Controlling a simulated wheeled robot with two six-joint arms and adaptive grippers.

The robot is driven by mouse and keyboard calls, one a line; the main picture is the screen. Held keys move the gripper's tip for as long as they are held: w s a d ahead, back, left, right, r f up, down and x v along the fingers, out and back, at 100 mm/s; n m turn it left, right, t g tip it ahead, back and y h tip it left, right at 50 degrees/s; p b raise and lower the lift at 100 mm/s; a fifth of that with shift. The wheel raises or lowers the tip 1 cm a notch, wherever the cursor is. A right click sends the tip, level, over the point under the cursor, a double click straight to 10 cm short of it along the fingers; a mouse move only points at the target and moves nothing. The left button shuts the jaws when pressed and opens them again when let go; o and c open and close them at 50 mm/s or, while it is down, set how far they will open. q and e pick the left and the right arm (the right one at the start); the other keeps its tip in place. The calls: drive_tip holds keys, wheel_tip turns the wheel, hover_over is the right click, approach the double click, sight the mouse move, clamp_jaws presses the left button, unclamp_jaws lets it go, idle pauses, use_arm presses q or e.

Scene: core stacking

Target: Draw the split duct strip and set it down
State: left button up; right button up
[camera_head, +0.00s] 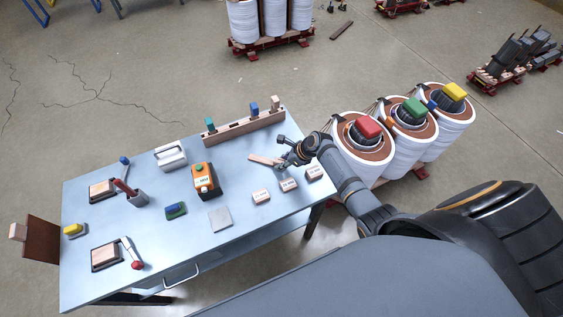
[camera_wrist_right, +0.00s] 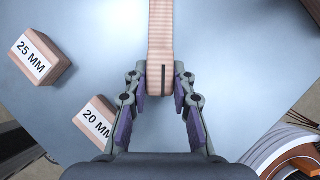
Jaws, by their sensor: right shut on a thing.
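The split duct strip (camera_wrist_right: 160,35) is a pinkish, ribbed strip with a dark slot near its close end. My right gripper (camera_wrist_right: 161,84) is shut on that end, one finger on each side of the slot. In the head view the strip (camera_head: 262,160) points left from the right gripper (camera_head: 282,161), over the right part of the table. I cannot tell whether the strip touches the tabletop. My left gripper is not in view.
The blue-grey table (camera_head: 150,262) holds marked blocks (camera_head: 261,196), including 25 MM (camera_wrist_right: 39,57) and 20 MM (camera_wrist_right: 97,123). A slotted wooden rack (camera_head: 240,125) stands at the back, an orange device (camera_head: 205,180) left of the strip. White coils (camera_head: 362,152) stand to the right.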

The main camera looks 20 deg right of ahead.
drive_tip(key=shift+d+f, duration=0.1)
drive_tip(key=shift+f, duration=0.15)
drive_tip(key=o, duration=0.7)
drive_tip(key=v, duration=1.2)
drive_tip(key=shift+s, duration=0.25)
drive_tip(key=shift+d+f, duration=0.15)
